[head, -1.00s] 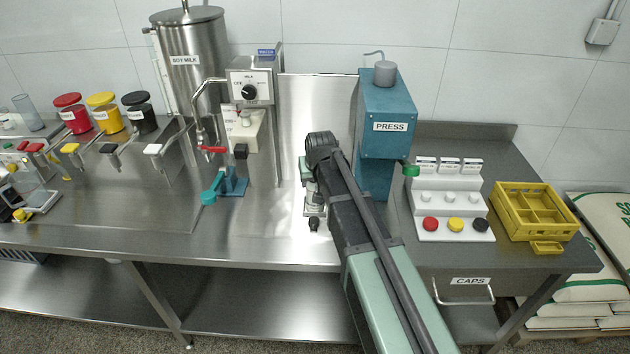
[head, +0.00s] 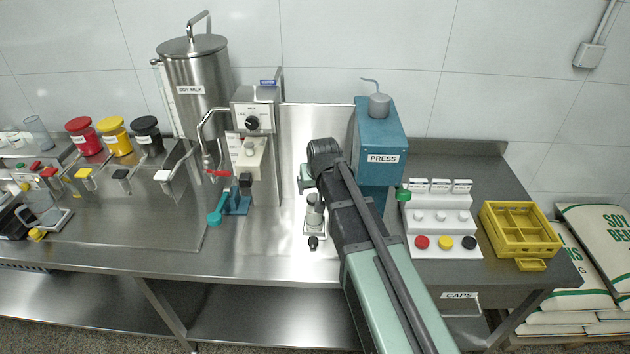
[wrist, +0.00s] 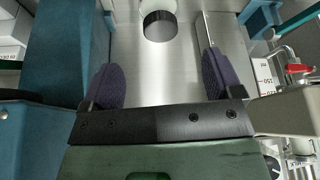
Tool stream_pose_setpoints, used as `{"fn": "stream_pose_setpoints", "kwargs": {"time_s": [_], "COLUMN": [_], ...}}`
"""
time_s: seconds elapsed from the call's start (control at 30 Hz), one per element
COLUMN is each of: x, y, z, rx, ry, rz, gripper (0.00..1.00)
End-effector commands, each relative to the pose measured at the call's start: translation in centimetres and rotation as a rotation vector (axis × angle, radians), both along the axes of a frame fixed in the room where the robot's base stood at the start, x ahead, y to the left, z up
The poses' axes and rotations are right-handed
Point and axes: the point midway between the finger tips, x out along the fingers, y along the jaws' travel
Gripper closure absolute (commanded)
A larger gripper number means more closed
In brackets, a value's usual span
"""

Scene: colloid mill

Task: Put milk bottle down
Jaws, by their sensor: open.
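My gripper (wrist: 158,62) is open, with its two dark purple finger pads wide apart and a bare steel surface between them. In the wrist view, a pale round object with a dark band (wrist: 159,26) is beyond the fingertips, apart from both pads. I cannot tell whether it is the milk bottle. A small grey upright cylinder on a square base (head: 314,214) stands on the counter just left of my arm. No milk bottle can be made out for certain.
The blue press (head: 379,140) stands behind my arm. A white cap stand (head: 440,220) and yellow crate (head: 520,232) are to the right. The counter's front middle (head: 265,255) is clear.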

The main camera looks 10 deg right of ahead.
Motion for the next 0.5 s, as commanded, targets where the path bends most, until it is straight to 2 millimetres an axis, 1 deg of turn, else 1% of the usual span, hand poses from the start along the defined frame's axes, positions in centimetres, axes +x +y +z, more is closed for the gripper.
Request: {"fn": "stream_pose_setpoints", "kwargs": {"time_s": [0.03, 0.07, 0.2, 0.23, 0.27, 0.37, 0.4, 0.5], "x": [-0.4, -0.6, -0.8, -1.4, -2.4, -9.4, -12.8, -19.5], "y": [0.0, 0.0, 0.0, 0.0, 0.0, -0.1, -0.1, -0.2], "z": [1.6, 1.8, 1.7, 1.5, 1.4, 0.7, 0.5, 0.2], "rx": [0.0, 0.0, 0.0, 0.0, 0.0, -0.001, -0.001, 0.0], "ry": [0.0, 0.0, 0.002, 0.009, 0.025, 0.14, 0.2, 0.33], "rz": [0.0, 0.0, 0.0, 0.0, 0.001, 0.006, 0.009, 0.016], "gripper": [0.15, 0.15, 0.15, 0.15, 0.15, 0.15, 0.15, 0.15]}}
